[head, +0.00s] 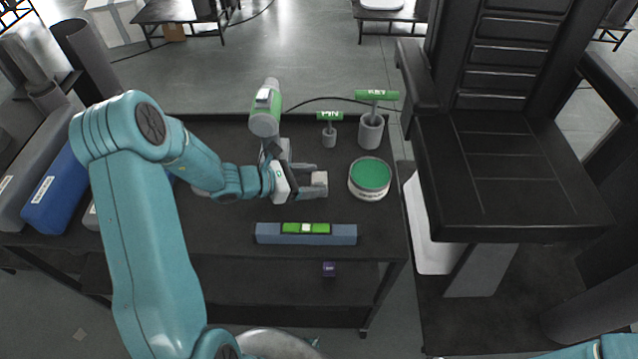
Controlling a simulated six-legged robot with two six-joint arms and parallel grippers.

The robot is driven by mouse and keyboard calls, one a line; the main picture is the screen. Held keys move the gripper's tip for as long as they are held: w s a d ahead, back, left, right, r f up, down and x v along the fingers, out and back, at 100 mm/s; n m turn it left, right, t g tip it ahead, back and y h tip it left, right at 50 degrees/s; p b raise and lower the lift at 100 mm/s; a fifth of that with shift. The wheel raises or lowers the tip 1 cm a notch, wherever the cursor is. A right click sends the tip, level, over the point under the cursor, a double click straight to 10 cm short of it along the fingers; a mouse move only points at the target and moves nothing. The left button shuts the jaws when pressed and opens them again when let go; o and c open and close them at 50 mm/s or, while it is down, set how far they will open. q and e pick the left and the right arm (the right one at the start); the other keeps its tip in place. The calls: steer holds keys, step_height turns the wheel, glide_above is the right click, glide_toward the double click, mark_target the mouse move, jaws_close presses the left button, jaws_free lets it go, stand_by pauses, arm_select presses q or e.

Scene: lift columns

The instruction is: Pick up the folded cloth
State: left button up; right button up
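No folded cloth can be made out for certain. My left gripper (313,184) is over the middle of the black table, pointing right, between the green-lidded tin and the handheld green-and-grey tool. A pale grey patch shows at its fingertips; I cannot tell whether it is part of the fingers or a cloth. Whether the fingers are open or shut is unclear. A bit of my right arm shows at the bottom right corner; its gripper is out of view.
The black table (222,240) holds a green-lidded tin (370,176), a blue bar with a green level (306,233), green-topped tools (371,125) in grey holders, a green-and-grey tool (266,112), and long blue and grey boxes (58,195). A black lift column (520,170) stands right.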

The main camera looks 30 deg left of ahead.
stand_by(0.3)
arm_select(q)
step_height(320, 180, up, 4)
steer(key=shift+a+f, duration=0.1)
steer(key=shift+f, duration=0.05)
steer(key=s+a+b, duration=0.1)
steer(key=s+a, duration=0.2)
steer(key=s, duration=0.1)
steer(key=s+a, duration=0.3)
steer(key=s, duration=0.2)
steer(key=s+a+b, duration=0.1)
steer(key=s+a, duration=0.3)
steer(key=shift+s+f+b, duration=0.15)
steer(key=shift+s+b, duration=0.15)
steer(key=shift+s, duration=0.05)
steer(key=shift+s+a, duration=0.2)
steer(key=shift+s, duration=0.25)
steer(key=shift+o, duration=0.6)
